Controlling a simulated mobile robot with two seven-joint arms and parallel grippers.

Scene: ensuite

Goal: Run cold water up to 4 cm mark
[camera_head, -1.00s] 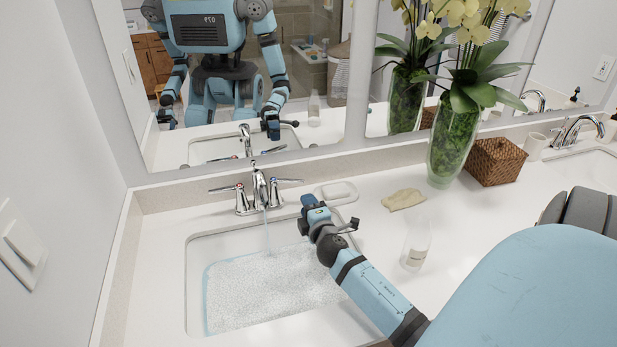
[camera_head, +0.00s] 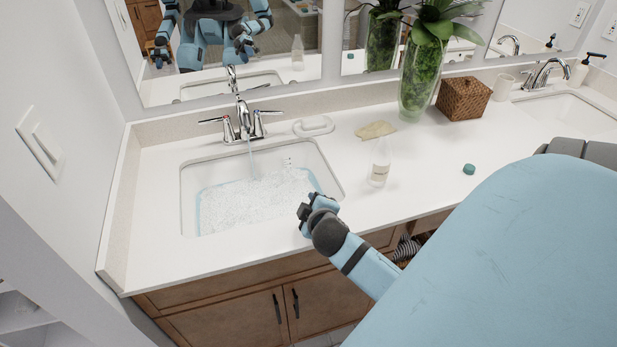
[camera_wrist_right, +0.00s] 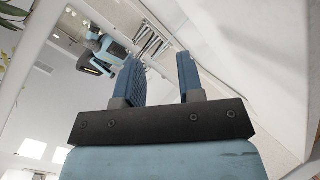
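The chrome faucet (camera_head: 243,122) stands behind the sink with a lever handle on each side. The right lever (camera_head: 267,113) points out to the right. A thin water stream (camera_head: 252,162) falls from the spout into the white basin (camera_head: 188,190). My right gripper (camera_head: 304,212) is near the basin's front right corner, away from the faucet. In the right wrist view its two fingers (camera_wrist_right: 161,72) are apart with nothing between them. My left gripper is out of view.
A clear bottle (camera_head: 380,165), a folded tan cloth (camera_head: 376,130) and a white soap dish (camera_head: 313,126) are right of the sink. A green cap (camera_head: 469,169), plant vase (camera_head: 420,80) and wicker box (camera_head: 463,98) stand farther right. The mirror is behind the faucet.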

